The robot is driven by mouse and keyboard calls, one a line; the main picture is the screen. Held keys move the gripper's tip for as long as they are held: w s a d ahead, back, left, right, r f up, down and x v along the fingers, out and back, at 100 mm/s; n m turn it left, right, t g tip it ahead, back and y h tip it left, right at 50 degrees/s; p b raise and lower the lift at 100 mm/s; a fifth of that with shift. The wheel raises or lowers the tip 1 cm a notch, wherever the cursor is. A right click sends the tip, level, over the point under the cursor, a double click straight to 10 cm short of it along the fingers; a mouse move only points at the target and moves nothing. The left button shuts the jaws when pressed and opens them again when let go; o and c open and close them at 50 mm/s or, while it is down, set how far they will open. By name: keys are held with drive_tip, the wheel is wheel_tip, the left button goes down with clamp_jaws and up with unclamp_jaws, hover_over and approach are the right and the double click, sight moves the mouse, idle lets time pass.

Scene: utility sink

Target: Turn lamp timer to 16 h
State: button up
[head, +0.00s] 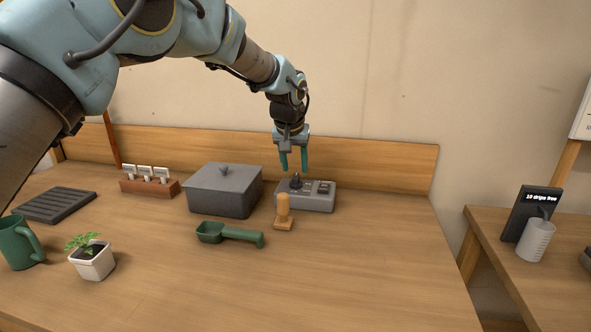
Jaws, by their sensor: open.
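The lamp timer seems to be the grey box (318,203) at the back of the wooden table. It has a dark upright knob (296,181) at its left and small dark switches or displays (324,187) at its right. Its markings are too small to read, so the knob's setting cannot be told. My gripper (294,172) points down above the left part of the box, with its two green fingers apart and empty. The fingertips appear just above or behind the knob; whether they touch it cannot be told.
A grey lidded box (225,190) stands left of the timer. A potted plant (92,260), green mug (17,243), dark ribbed tray (57,205) and card holder (150,187) are left. The table's front right is clear.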

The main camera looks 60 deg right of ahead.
sight(296, 176)
drive_tip(key=shift+p+x, duration=0.35)
drive_tip(key=shift+x, duration=1.45)
clamp_jaws()
